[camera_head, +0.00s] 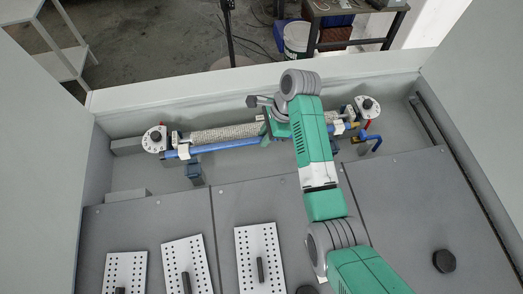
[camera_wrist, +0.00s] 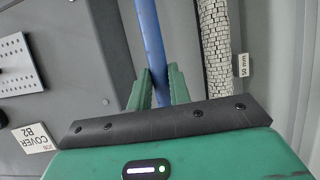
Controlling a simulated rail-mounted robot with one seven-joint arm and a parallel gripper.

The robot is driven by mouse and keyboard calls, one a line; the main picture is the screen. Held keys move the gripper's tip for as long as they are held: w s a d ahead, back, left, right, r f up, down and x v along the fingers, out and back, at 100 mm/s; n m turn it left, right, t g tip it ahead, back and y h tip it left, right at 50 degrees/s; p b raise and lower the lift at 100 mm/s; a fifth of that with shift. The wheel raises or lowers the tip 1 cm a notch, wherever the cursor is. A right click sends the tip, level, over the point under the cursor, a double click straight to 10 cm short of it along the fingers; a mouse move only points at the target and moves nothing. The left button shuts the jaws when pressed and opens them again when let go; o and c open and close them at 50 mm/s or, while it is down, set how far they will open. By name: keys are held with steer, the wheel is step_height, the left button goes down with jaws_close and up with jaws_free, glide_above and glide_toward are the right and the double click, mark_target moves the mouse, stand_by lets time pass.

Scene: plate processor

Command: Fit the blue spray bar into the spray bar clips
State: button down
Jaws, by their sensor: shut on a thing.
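The blue spray bar (camera_head: 226,145) lies lengthwise across the machine's far trough, in front of a bristly pale roller (camera_head: 226,131). My gripper (camera_head: 267,128) is shut on the bar near its middle. In the wrist view the bar (camera_wrist: 151,35) runs between the two green fingers (camera_wrist: 158,82). Grey-white holder pieces stand near the bar's left end (camera_head: 182,149) and right end (camera_head: 338,128). A dark bracket (camera_head: 195,172) sits below the left part of the bar. I cannot tell whether the bar is seated in the clips; my arm hides part of its right half.
Round white dials stand at the left (camera_head: 155,139) and right (camera_head: 367,107) of the roller. A blue pipe with a bent end (camera_head: 372,145) lies at the right. Grey covers (camera_head: 390,190) with perforated plates (camera_head: 257,255) fill the front. The trough walls enclose the area.

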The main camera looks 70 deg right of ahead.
step_height(320, 180, down, 9)
steer(key=b, duration=0.1)
steer(key=shift+s+a, duration=0.15)
steer(key=shift+f, duration=0.3)
steer(key=c, duration=1.3)
jaws_free()
steer(key=shift+r, duration=0.1)
steer(key=p+v, duration=0.1)
steer(key=v, duration=1.1)
steer(key=shift+r, duration=0.2)
